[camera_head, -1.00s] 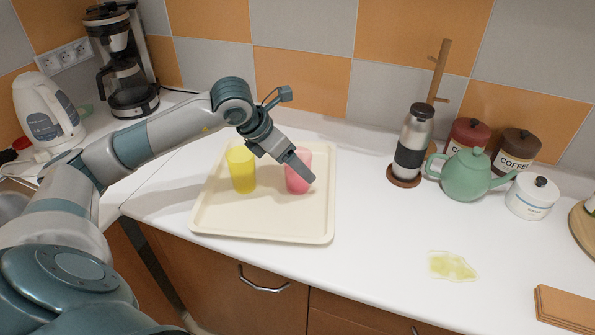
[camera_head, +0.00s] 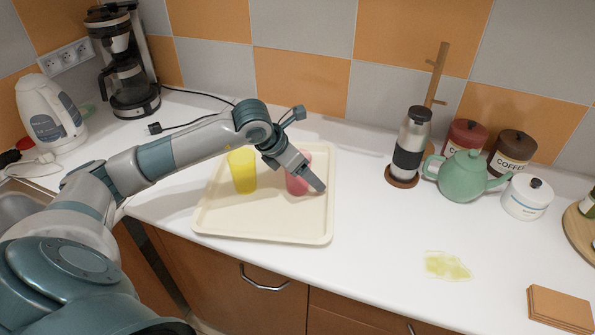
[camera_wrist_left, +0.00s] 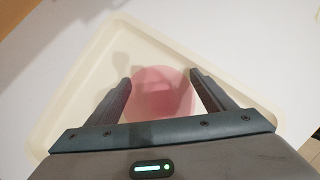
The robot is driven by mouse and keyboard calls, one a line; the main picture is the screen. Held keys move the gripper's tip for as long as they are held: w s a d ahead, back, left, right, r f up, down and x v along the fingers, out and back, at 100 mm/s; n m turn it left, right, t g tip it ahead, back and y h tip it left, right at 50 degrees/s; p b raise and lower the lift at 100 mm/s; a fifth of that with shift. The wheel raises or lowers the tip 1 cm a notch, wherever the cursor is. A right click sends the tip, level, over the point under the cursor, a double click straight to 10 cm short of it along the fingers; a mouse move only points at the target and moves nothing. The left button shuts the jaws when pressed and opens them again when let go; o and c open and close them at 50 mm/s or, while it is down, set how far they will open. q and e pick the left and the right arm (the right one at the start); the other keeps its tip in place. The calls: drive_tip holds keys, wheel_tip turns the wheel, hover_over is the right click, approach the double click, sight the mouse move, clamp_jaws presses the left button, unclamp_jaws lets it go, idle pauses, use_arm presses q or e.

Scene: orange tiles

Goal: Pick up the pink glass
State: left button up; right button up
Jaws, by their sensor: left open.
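The pink glass (camera_head: 297,181) stands on the cream tray (camera_head: 262,235), partly hidden behind my left gripper (camera_head: 318,186). In the left wrist view the pink glass (camera_wrist_left: 162,92) lies between the two fingers of the open left gripper (camera_wrist_left: 160,88). Small gaps show on either side, and I cannot tell whether a finger touches it. The gripper points down at a slant. A yellow glass (camera_head: 242,171) stands on the tray to the left of the pink one. My right gripper is not in view.
A steel flask (camera_head: 410,145) and a green teapot (camera_head: 464,177) stand right of the tray. A yellowish spill (camera_head: 446,265) lies on the white counter. A coffee maker (camera_head: 125,65) and a kettle (camera_head: 50,115) stand at the left. The counter just right of the tray is clear.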

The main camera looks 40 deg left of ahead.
use_arm(q)
drive_tip(key=shift+c, duration=0.6)
drive_tip(key=c, duration=1.2)
drive_tip(key=shift+r, duration=0.15)
